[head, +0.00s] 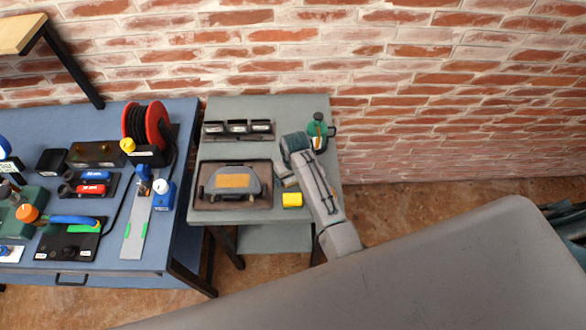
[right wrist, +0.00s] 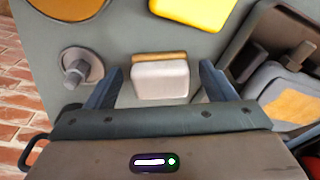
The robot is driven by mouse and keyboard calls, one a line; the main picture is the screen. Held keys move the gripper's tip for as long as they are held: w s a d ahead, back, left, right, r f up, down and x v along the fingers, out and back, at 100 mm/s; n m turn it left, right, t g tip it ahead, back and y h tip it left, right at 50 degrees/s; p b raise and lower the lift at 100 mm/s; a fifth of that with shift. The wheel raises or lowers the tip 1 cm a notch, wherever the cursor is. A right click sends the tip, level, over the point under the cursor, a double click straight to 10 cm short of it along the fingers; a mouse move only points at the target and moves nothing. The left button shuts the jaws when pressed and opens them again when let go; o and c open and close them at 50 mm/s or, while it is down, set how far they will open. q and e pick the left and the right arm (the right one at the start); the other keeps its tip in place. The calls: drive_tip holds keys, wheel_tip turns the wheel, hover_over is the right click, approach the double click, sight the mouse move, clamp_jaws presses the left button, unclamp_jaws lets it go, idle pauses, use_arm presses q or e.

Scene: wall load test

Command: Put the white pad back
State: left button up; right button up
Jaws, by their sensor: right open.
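The white pad (right wrist: 164,80), a small pale block with a tan strip along its upper edge, lies on the grey table in the right wrist view. My right gripper (right wrist: 160,74) is open, with one finger on each side of the pad and a visible gap to each. In the head view my right gripper (head: 287,175) is over the right part of the grey table (head: 260,215), right of the dark tray (head: 207,205). I cannot pick out the pad there for certain. My left gripper is not in view.
The tray holds a grey device with an orange panel (head: 233,181). A yellow block (head: 292,200) lies near the front edge. A grey knobbed disc (right wrist: 82,68) is close beside one finger.

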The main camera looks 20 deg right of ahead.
wheel_tip(320, 180, up, 11)
drive_tip(key=s+b, duration=0.1)
drive_tip(key=b, duration=0.1)
drive_tip(key=shift+s, duration=0.3)
